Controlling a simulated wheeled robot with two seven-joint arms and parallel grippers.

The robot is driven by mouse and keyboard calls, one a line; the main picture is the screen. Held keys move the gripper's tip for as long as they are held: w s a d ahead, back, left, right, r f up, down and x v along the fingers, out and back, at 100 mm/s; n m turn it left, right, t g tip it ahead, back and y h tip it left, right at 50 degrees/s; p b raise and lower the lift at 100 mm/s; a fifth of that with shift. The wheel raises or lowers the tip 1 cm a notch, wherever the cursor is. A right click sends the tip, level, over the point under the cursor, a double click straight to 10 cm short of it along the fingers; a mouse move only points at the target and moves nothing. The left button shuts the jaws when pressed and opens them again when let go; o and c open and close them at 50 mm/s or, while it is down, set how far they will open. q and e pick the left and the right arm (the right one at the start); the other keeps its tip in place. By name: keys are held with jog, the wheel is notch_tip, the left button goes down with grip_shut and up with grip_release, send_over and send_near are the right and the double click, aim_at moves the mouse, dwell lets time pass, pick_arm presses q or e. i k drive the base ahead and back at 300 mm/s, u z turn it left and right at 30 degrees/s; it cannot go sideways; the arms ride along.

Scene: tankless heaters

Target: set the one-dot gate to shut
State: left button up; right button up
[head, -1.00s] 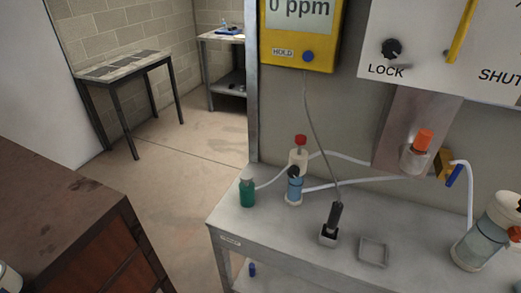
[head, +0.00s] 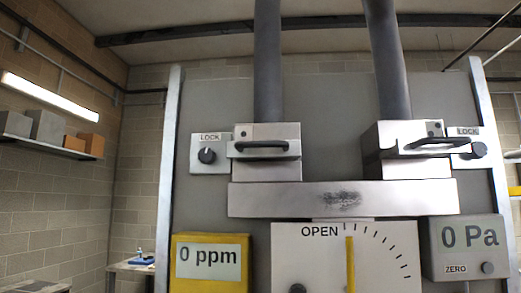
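Two metal gate housings hang under two dark vertical pipes on the grey panel. The left gate (head: 267,165) has a black bar handle (head: 262,149) across its front and a small dark mark at its upper left. The right gate (head: 400,165) has a similar black handle (head: 432,144) and a dark mark above it. The marks are too small to count dots surely. A LOCK knob (head: 207,155) is left of the left gate; another LOCK knob (head: 479,150) is right of the right gate. Neither gripper is in view.
Below the gates is a wide metal duct (head: 320,197). Under it is a white dial (head: 300,262) marked OPEN, with a near-vertical yellow pointer (head: 350,265). A yellow meter (head: 209,261) reads 0 ppm; a grey meter (head: 462,247) reads 0 Pa.

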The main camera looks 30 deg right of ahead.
aim_at(278, 150)
jog(key=z, duration=0.85)
jog(key=k, duration=0.15)
